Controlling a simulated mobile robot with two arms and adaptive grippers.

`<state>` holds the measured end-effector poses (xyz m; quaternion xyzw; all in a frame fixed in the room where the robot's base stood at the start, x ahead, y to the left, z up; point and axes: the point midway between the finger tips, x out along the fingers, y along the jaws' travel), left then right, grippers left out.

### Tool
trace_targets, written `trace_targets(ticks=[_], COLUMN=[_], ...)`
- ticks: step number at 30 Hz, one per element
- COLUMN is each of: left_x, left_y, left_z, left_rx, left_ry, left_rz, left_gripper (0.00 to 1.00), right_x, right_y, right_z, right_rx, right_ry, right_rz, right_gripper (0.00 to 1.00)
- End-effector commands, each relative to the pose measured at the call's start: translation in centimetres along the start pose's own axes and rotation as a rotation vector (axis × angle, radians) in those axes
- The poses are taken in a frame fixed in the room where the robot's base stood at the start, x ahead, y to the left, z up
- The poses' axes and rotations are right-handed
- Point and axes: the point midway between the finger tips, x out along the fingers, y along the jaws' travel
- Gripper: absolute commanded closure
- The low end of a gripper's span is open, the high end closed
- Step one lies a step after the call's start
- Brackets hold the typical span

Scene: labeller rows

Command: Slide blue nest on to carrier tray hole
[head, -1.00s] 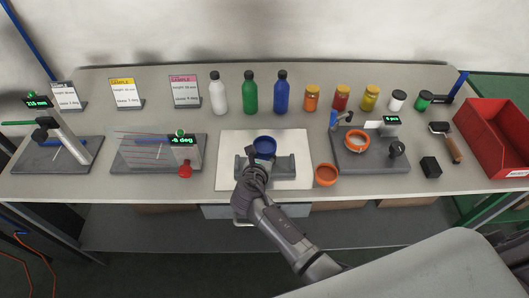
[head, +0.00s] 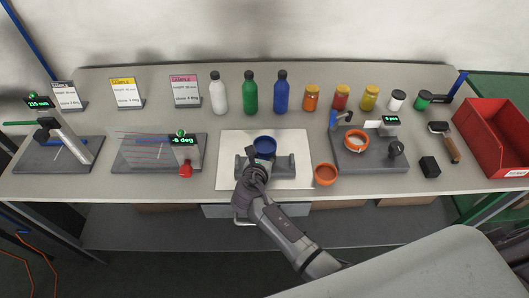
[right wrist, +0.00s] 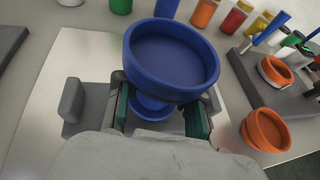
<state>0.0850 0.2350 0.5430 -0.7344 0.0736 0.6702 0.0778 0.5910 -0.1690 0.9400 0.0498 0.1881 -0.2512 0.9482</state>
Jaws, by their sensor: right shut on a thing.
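The blue nest (head: 265,145) is a round, shallow cup with a narrower lower part, seen over the grey carrier tray (head: 286,169) in the head view. In the right wrist view the blue nest (right wrist: 172,62) fills the upper middle. My right gripper (head: 260,166) is shut on its lower part, with the green-padded fingers (right wrist: 160,110) on either side. The carrier tray (right wrist: 75,102) shows partly at the left in the wrist view. Its hole is hidden by the nest and gripper, so I cannot tell whether the nest sits in it. My left gripper is not in view.
The tray lies on a white board (head: 226,150). An orange nest (head: 325,174) stands close on the right, beside a grey fixture (head: 375,160) with an orange ring (head: 356,140). Bottles and jars line the back. A red bin (head: 495,140) is at far right.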

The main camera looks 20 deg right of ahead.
Motion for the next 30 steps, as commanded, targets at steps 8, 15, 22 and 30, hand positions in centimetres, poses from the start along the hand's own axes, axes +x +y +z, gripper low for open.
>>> trace_targets(ticks=[8,15,22,30], left_x=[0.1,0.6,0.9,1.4], left_y=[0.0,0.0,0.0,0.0], left_z=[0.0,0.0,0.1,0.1], left_rx=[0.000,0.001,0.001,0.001], left_ry=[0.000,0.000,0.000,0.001], left_rz=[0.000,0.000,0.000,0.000], left_gripper=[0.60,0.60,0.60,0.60], right_x=[0.1,0.3,0.5,0.8], right_y=[0.0,0.0,0.0,0.0], right_z=[-0.1,-0.7,-1.2,-1.8], right_rx=[0.000,-0.001,-0.001,0.000], right_ry=[-0.001,0.000,0.000,-0.001], right_rz=[0.000,0.000,0.000,0.000], right_gripper=[0.97,0.97,0.97,0.97])
